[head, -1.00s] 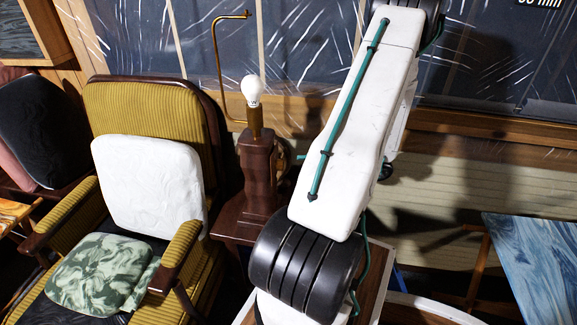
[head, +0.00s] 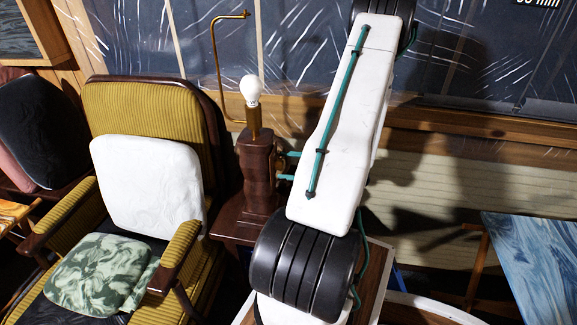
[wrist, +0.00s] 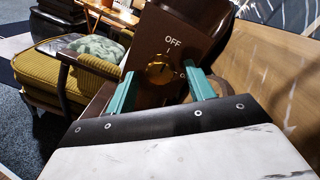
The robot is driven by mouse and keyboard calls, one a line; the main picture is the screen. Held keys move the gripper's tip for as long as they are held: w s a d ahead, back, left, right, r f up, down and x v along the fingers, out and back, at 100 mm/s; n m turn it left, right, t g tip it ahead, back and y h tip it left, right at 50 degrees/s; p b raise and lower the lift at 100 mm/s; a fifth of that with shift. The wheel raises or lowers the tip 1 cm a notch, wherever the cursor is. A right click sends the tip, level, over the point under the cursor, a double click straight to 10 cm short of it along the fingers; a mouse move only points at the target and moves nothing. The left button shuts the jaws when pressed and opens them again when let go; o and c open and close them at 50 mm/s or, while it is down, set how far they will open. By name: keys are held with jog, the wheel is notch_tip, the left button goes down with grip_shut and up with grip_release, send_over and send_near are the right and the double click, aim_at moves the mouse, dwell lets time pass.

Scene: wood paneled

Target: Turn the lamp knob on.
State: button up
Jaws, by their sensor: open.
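The lamp has a dark brown wooden base (head: 258,170), a brass stem (head: 254,122) and a white bulb (head: 251,88). It stands on a small dark side table (head: 232,229). In the wrist view, the lamp base (wrist: 150,93) shows the word OFF (wrist: 173,41) above a round brass knob (wrist: 160,71). My gripper (wrist: 161,72) is open, with one teal finger on each side of the knob. I cannot tell whether either finger touches it. In the head view, my gripper (head: 282,165) is at the lamp base's right side, and the knob is hidden there.
A mustard armchair (head: 150,100) with a white cushion (head: 148,185) and a green patterned cushion (head: 100,272) stands left of the lamp. A blue marbled tabletop (head: 535,260) is at the right.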

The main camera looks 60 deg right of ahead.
jog(key=shift+c, duration=0.3)
jog(key=c, duration=0.9)
jog(key=shift+m, duration=0.4)
jog(key=m, duration=0.8)
jog(key=m+h, duration=0.1)
jog(key=m, duration=0.8)
jog(key=shift+m+t, duration=0.3)
jog(key=shift+t, duration=0.1)
